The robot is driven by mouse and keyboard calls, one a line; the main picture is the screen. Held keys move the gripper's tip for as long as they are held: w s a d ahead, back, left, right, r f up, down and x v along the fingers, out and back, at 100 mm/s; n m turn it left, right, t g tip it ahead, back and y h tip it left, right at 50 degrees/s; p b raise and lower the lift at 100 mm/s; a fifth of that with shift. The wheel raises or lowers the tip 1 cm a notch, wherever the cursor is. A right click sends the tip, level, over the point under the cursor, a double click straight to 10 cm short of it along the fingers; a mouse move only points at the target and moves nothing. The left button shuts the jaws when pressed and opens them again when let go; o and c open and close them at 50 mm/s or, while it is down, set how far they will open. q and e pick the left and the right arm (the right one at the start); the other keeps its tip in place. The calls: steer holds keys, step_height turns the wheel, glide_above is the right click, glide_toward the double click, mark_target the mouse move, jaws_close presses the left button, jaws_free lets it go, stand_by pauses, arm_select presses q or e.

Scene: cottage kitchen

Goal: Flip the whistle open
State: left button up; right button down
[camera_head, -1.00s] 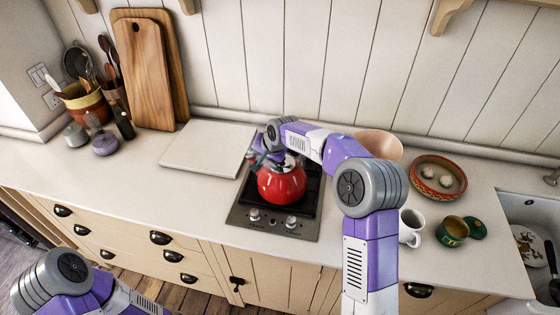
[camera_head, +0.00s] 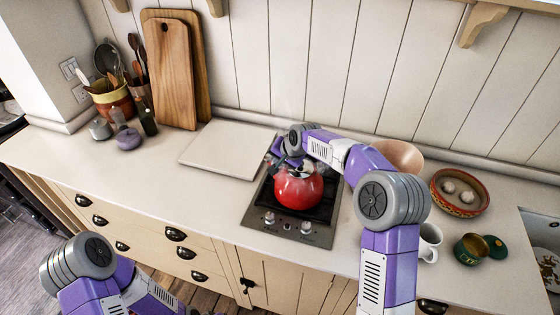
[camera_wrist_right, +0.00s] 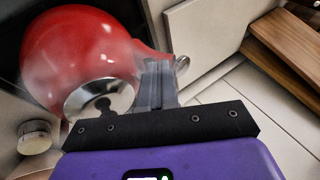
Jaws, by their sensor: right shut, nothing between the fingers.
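The red kettle (camera_head: 299,192) stands on the stove (camera_head: 290,222) with pale steam-like haze about it. In the right wrist view the kettle (camera_wrist_right: 75,45) fills the upper left, with its shiny lid (camera_wrist_right: 98,100). Its red spout runs behind my fingers, and a small metal piece, likely the whistle (camera_wrist_right: 181,64), shows just right of them. My right gripper (camera_wrist_right: 157,75) is shut and empty, its fingers at the spout; I cannot tell whether they touch it. In the head view my right gripper (camera_head: 277,158) is at the kettle's upper left. My left gripper is out of view.
A pale square board (camera_head: 228,150) lies left of the stove. Wooden cutting boards (camera_head: 172,80) lean on the wall. A bowl (camera_head: 460,193), a white mug (camera_head: 430,242) and a green pot (camera_head: 470,248) stand at the right. The counter's left front is clear.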

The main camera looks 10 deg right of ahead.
steer(key=shift+w+a+r, duration=0.15)
steer(key=shift+a+r, duration=0.05)
steer(key=shift+r, duration=0.1)
steer(key=shift+d+r+p, duration=0.15)
steer(key=shift+r+p, duration=0.15)
steer(key=shift+p, duration=0.15)
steer(key=p+v, duration=0.1)
steer(key=v, duration=1.2)
steer(key=shift+w+r, duration=0.2)
steer(key=shift+w, duration=0.1)
steer(key=shift+d, duration=0.15)
